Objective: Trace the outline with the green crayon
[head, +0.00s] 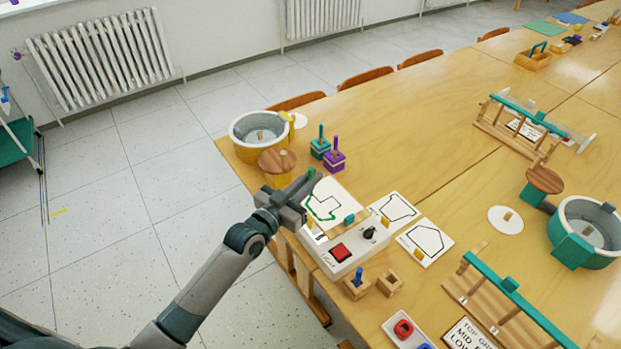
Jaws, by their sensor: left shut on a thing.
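My left gripper (296,197) is shut over the left edge of a white sheet (338,193) on the table. The sheet bears an outline with a green line (318,214) along its left and lower parts. A small green tip (311,172) shows just above the fingers and looks like the upper end of the green crayon. The crayon's lower end is hidden by the gripper, so I cannot tell whether it touches the paper. My right gripper is out of view.
A white box (345,244) with a red button stands in front of the sheet. Two cards with black outlines (397,209) (425,242) lie to the right. Wooden blocks (356,284), a yellow-and-grey pot (240,143) and green and purple peg holders (334,160) stand nearby.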

